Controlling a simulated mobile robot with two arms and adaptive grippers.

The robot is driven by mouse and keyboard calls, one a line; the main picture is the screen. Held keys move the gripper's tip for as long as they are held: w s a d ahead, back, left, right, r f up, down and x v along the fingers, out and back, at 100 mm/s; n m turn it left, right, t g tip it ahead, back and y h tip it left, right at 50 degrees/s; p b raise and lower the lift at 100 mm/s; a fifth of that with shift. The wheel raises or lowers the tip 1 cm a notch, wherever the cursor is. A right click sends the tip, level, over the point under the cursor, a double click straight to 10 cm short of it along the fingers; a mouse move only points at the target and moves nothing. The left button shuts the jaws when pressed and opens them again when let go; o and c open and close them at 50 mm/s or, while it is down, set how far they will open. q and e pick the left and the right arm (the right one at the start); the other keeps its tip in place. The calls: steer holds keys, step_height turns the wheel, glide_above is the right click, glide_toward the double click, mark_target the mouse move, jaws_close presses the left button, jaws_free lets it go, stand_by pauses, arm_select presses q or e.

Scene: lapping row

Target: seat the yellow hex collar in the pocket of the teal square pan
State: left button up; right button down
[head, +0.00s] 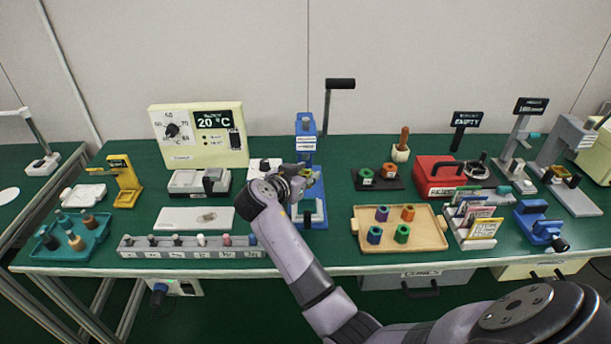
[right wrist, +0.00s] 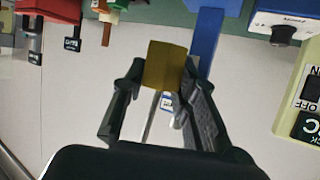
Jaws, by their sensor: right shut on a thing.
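My right gripper (head: 290,178) is over the middle of the green bench, in front of the blue press. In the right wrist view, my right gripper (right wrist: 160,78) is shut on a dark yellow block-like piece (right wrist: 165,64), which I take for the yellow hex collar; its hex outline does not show. In the head view the collar is hidden by the gripper and arm. A teal tray (head: 50,252) with several pegs stands at the far left; I cannot tell whether it is the teal square pan, and no pocket is clear. My left gripper is not in view.
The blue press (head: 306,125) with its black-handled lever rises behind the gripper. A grey peg rack (head: 190,249) lies along the front edge. A wooden tray (head: 375,242) with several coloured collars and a red box (head: 437,176) stand to the right.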

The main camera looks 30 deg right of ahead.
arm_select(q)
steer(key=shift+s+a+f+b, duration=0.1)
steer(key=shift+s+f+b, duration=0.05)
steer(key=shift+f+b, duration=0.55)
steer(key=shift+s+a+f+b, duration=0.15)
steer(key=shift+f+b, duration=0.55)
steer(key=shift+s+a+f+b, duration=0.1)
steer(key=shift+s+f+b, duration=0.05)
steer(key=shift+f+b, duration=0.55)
arm_select(e)
steer(key=shift+f, duration=2.9)
arm_select(q)
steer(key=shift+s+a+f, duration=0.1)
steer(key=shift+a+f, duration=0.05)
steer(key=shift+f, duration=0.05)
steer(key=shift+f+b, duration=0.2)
steer(key=shift+b, duration=0.2)
arm_select(e)
steer(key=shift+f, duration=0.2)
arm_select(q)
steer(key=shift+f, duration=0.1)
arm_select(e)
steer(key=shift+f, duration=0.15)
arm_select(q)
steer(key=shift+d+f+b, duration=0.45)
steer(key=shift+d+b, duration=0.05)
steer(key=shift+b, duration=0.05)
arm_select(e)
steer(key=shift+f, duration=0.55)
